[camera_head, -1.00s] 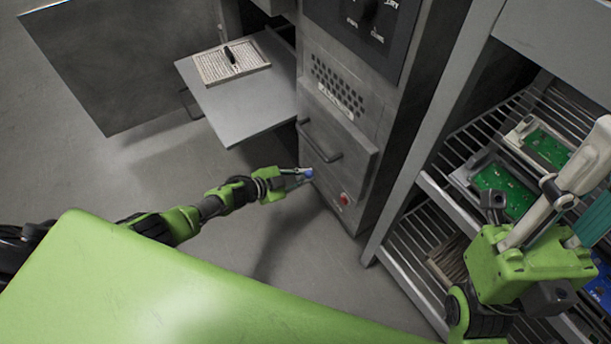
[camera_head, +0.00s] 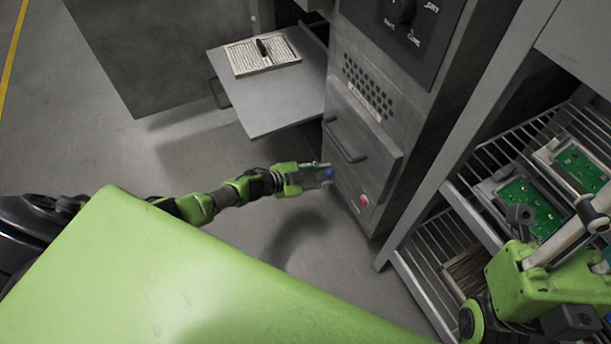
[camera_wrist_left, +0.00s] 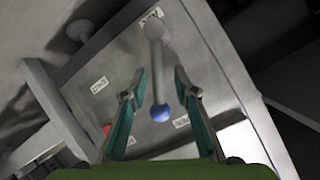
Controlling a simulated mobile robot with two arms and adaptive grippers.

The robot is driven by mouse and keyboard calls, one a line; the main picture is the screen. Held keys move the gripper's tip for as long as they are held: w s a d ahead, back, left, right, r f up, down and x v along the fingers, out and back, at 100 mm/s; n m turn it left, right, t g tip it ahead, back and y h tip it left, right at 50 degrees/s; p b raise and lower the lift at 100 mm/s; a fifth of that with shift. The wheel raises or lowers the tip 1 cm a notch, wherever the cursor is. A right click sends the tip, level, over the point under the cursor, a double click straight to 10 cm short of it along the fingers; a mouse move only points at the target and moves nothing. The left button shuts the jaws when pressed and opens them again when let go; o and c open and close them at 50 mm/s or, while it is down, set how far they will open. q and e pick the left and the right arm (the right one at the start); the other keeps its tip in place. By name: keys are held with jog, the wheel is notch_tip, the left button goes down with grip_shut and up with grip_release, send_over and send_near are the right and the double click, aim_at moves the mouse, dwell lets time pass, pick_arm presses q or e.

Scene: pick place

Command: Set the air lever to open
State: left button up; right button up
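The air lever (camera_wrist_left: 156,65) is a grey rod with a round pivot at the top and a blue ball knob (camera_wrist_left: 160,112) at its lower end in the left wrist view. It points nearly straight down in that picture. My left gripper (camera_wrist_left: 160,75) is open, one teal finger on each side of the lever, with gaps to both. In the head view, the left gripper (camera_head: 325,174) is at the cabinet's lower side, the blue knob just at its fingertips.
A red button (camera_head: 364,200) sits on the cabinet front near the left gripper; a door handle (camera_head: 344,142) is above it. A grey shelf (camera_head: 290,100) with a tray (camera_head: 262,55) juts out at left. A rack (camera_head: 470,215) with green circuit boards stands right.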

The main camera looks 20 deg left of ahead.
pick_arm(q)
jog(key=v, duration=1.1)
jog(key=shift+s+a, duration=0.1)
